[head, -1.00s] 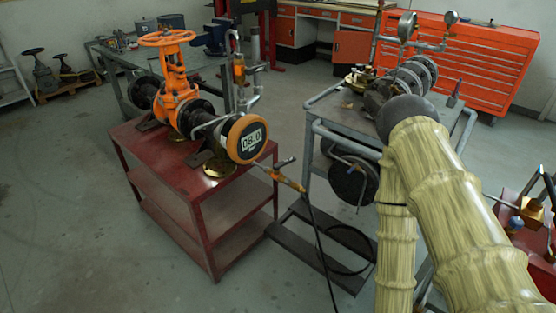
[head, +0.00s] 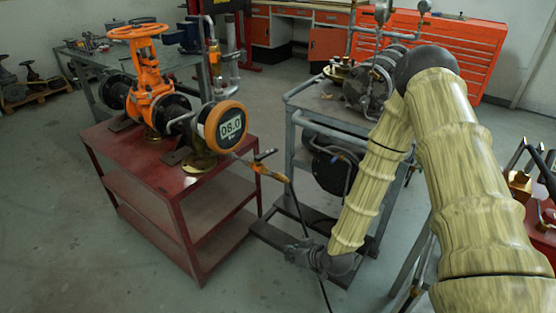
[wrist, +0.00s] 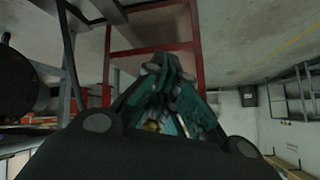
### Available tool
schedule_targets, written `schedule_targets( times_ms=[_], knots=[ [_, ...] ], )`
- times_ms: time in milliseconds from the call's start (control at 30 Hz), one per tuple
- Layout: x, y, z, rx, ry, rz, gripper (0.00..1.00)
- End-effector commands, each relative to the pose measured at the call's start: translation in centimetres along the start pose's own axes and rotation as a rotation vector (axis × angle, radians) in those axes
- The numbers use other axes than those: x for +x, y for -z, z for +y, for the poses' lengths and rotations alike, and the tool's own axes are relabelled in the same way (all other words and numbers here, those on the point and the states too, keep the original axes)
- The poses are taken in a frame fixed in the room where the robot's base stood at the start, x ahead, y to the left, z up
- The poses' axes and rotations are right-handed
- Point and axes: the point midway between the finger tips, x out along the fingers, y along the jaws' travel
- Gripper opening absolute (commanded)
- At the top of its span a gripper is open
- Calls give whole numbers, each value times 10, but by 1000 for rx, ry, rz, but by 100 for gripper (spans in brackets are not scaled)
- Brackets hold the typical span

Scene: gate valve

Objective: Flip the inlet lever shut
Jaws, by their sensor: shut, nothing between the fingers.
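An orange gate valve with a handwheel (head: 138,32) and a round gauge reading 08.0 (head: 231,126) is mounted on a red cart (head: 190,186). A small orange hose valve with a short lever (head: 264,169) sticks out to the right below the gauge, with a black hose hanging from it. Another small fitting with an orange part (head: 214,54) is on the upright pipe behind. I cannot tell which lever is the inlet one. My gripper (head: 294,256) is low, below and apart from the hose valve. In the wrist view its fingers (wrist: 165,72) are together and empty.
A grey pump cart (head: 300,100) stands right of the red cart, with a dark low frame (head: 275,235) near the floor. The red cart's frame (wrist: 108,60) shows in the wrist view. Open floor (head: 90,255) lies at the front left.

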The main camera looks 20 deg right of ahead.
Motion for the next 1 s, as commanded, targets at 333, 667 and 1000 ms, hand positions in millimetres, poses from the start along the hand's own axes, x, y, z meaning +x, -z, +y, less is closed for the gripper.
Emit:
schedule_targets(
  times_ms=[333,667,1000],
  knots=[
    [3,176,66,-174,54,493,0],
    [-30,254,101,-282,46,727,0],
    [-10,278,98,-292,46,739,0]
  ],
)
